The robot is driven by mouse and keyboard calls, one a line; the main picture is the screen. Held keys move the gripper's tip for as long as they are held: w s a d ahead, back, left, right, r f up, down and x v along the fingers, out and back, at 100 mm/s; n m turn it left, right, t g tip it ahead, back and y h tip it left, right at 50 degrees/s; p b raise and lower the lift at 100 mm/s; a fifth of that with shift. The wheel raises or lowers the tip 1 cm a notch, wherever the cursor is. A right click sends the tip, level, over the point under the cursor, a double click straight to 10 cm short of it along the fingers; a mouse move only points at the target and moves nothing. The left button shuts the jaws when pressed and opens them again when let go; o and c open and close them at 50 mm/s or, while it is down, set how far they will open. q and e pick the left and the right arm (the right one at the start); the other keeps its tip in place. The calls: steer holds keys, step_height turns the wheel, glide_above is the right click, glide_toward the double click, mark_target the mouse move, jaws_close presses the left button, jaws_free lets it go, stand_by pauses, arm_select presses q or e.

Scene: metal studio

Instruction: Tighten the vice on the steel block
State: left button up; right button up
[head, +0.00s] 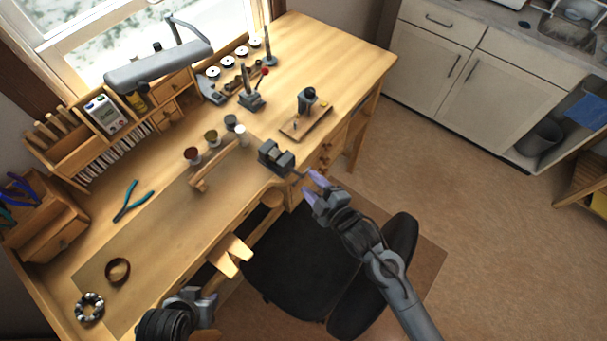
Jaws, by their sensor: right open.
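The grey vice (277,157) is mounted near the front edge of the wooden workbench, right of the middle. Its screw and handle side faces my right gripper. I cannot clearly tell a steel block apart from the vice jaws at this size. My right gripper (313,186) is open, with its pale purple fingertips close to the handle end of the vice, just beyond the bench edge. Whether a fingertip touches the handle cannot be told. My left gripper (211,299) is low in the picture, in front of the bench and far from the vice; its finger opening is unclear.
A small drill-like tool on a wooden board (306,121) stands right of the vice. Several small pots (212,138) and a wooden bar (220,165) lie to its left. Pliers (130,200) lie farther left. A black chair (298,275) stands below the bench.

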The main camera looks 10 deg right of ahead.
mark_target(305, 178)
steer(key=shift+x, duration=2.35)
jaws_close()
